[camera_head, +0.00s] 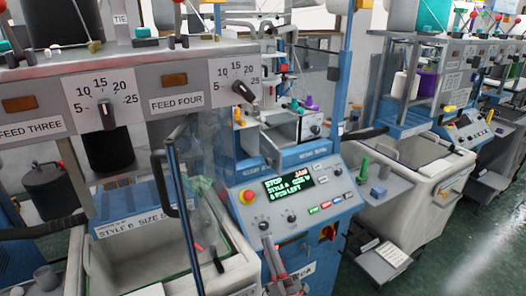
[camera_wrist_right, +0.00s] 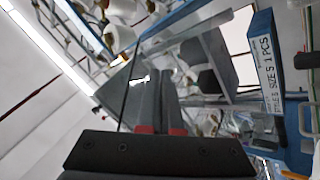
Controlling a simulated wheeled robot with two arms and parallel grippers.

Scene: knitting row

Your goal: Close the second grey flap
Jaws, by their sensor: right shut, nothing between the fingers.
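I cannot tell for sure which part is the second grey flap. A see-through greyish panel (camera_head: 196,215) with a dark edge stands swung out over the bin below FEED FOUR in the head view. A black bar handle (camera_head: 160,185) is at its left side. In the wrist view a grey triangular plate (camera_wrist_right: 122,88) shows left of the fingers. My right gripper (camera_head: 266,243) is shut and empty, in front of the blue control panel, right of the see-through panel. Its dark fingers with red marks show in the wrist view (camera_wrist_right: 160,78). My left gripper is not in view.
The blue control panel (camera_head: 293,203) has a lit screen and a red button. A pale bin (camera_head: 115,262) stands at the left, another wheeled bin (camera_head: 425,195) at the right. Dials (camera_head: 107,115) line the grey beam above. Green floor (camera_head: 475,250) is free at the right.

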